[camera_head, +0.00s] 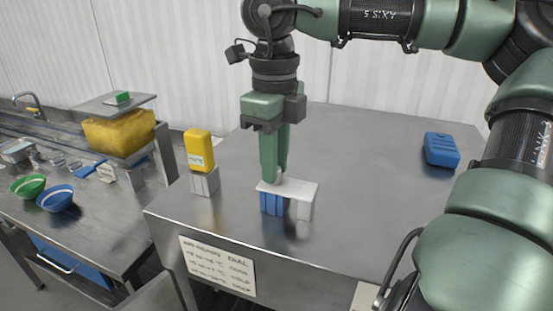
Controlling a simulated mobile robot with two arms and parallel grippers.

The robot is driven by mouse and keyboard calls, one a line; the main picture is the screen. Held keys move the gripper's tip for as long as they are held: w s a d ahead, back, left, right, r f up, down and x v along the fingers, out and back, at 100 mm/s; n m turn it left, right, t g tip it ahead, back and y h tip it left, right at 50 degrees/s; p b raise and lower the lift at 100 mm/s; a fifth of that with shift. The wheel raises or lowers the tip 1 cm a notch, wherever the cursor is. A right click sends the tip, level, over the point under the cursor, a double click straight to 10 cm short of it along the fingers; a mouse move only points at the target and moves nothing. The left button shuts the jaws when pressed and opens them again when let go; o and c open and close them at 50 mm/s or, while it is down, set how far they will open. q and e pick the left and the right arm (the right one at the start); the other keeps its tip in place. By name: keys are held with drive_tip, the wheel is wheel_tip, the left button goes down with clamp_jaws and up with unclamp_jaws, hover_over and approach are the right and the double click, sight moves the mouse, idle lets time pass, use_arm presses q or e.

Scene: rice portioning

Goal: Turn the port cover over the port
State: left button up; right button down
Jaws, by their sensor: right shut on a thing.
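The port cover appears to be the flat white plate (300,188) near the front of the metal table. It lies level on top of a small blue and grey block (272,204), which I take to be the port. My right gripper (275,177) points straight down at the plate's left part and is shut on it, seemingly at a small pale knob. The fingers hide part of the plate, and the plate hides the block's top. My left gripper is not in view.
A yellow box (199,150) stands on a grey block (205,182) at the table's left edge. A blue case (441,149) lies at the back right. The table (350,150) is clear between them. Green (28,186) and blue (55,198) bowls are on the left counter.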

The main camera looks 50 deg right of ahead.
idle(0.4)
drive_tip(key=c, duration=1.3)
unclamp_jaws()
drive_tip(key=shift+o, duration=0.2)
drive_tip(key=shift+r, duration=0.1)
wheel_tip(320, 180, up, 8)
drive_tip(key=shift+f+b, duration=0.2)
drive_tip(key=shift+b, duration=0.4)
